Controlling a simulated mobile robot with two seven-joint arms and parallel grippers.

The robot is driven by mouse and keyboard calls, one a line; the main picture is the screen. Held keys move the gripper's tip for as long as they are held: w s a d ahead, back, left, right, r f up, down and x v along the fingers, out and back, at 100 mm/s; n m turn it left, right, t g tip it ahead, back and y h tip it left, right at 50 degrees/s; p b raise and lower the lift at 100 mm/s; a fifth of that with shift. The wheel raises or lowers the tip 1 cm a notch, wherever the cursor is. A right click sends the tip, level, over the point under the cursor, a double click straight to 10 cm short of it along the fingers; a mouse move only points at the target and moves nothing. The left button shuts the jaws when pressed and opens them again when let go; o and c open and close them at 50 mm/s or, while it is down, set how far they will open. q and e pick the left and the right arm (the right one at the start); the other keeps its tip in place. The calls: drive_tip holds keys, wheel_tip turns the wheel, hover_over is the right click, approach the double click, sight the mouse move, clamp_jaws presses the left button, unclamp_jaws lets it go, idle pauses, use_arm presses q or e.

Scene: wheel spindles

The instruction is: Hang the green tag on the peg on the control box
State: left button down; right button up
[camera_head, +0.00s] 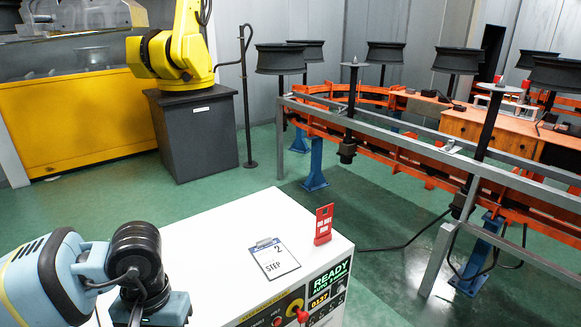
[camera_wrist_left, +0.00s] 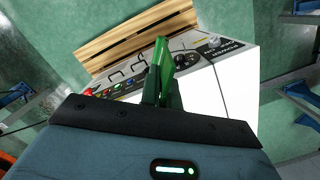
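The green tag (camera_wrist_left: 160,56) is seen nearly edge-on in the left wrist view, as a narrow bright green strip. In the head view my left wrist (camera_head: 148,285) is over the left part of the white control box top (camera_head: 205,245), and the fingers and tag are hidden. I cannot pick out the peg with certainty in either view. My right gripper is not in view.
A red tag (camera_head: 323,224) stands at the box's right edge, beside a clipboard (camera_head: 274,258) marked "STEP 2". A wooden slatted pallet (camera_wrist_left: 130,38) lies beyond the panel. Orange-railed conveyor (camera_head: 400,150) stands farther back.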

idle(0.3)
use_arm(q)
drive_tip(key=shift+w+d+f+n, duration=0.15)
drive_tip(key=shift+w+f+n, duration=0.15)
drive_tip(key=shift+n, duration=0.3)
drive_tip(key=w+d+f+n+t+b, duration=0.1)
drive_tip(key=w+n+b, duration=0.3)
drive_tip(key=n, duration=0.8)
drive_tip(key=w+d+f+n+t+h+b, duration=0.1)
drive_tip(key=w+d+f+n+b, duration=0.2)
drive_tip(key=n, duration=0.9)
drive_tip(key=shift+w+d+b, duration=0.7)
drive_tip(key=shift+w+d, duration=0.05)
drive_tip(key=shift+w, duration=0.1)
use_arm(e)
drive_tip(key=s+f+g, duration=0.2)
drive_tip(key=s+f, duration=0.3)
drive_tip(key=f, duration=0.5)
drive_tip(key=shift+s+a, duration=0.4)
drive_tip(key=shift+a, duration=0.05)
